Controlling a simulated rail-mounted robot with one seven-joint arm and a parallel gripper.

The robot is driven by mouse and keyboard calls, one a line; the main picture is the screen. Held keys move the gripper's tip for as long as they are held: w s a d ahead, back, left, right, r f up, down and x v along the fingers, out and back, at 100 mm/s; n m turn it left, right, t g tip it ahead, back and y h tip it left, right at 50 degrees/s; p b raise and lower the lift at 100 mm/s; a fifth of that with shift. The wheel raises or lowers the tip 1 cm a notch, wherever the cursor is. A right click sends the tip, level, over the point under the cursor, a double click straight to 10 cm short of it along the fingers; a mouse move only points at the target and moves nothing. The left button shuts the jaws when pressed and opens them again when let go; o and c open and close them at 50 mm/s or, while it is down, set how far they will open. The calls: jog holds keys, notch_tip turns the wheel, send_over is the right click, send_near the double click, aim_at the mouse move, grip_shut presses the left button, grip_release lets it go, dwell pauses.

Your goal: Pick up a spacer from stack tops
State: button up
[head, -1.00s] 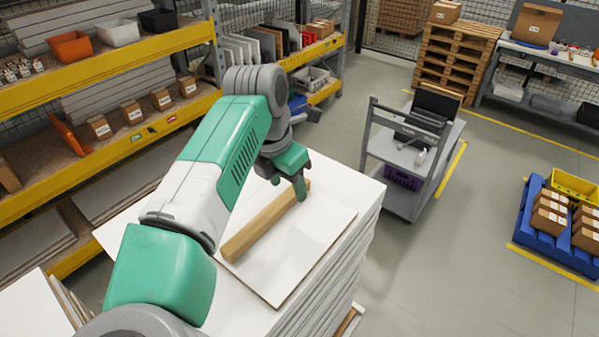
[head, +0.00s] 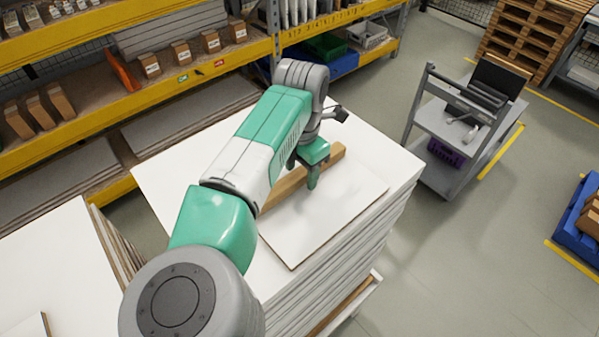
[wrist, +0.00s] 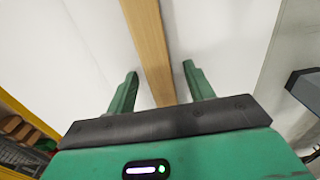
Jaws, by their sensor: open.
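A long wooden spacer (head: 288,190) lies on top of a stack of white panels (head: 376,140), along the edge of a thinner white board (head: 312,222). In the wrist view the spacer (wrist: 149,45) runs between the two green fingers of my gripper (wrist: 159,82), with a gap on each side. My gripper (head: 311,178) is open over the spacer in the head view. The fingers are apart from the wood. My arm hides part of the spacer, and the height of the fingertips above the panel is hard to tell.
A second white stack (head: 45,250) stands at the left. A yellow-beamed shelf (head: 130,90) with boxes runs behind. A grey cart (head: 455,130) stands to the right of the stack, with clear floor (head: 480,240) in front.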

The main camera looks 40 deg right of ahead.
aim_at(299, 173)
jog(key=c, duration=1.1)
jog(key=shift+r+b, duration=0.35)
jog(key=shift+r, duration=0.25)
jog(key=shift+a+r+b, duration=0.2)
jog(key=shift+r+b, duration=0.15)
jog(key=shift+r, duration=0.7)
jog(key=s+a+b, duration=0.1)
jog(key=a, duration=0.3)
jog(key=s+a+r+b, duration=0.1)
jog(key=a, duration=0.4)
jog(key=s+a+b, duration=0.1)
jog(key=s+a, duration=0.1)
jog(key=a, duration=0.3)
jog(key=shift+s+a+r, duration=0.1)
jog(key=shift+a+r, duration=0.05)
jog(key=shift+r, duration=0.05)
jog(key=shift+s+a+r, duration=0.1)
jog(key=shift+a, duration=0.25)
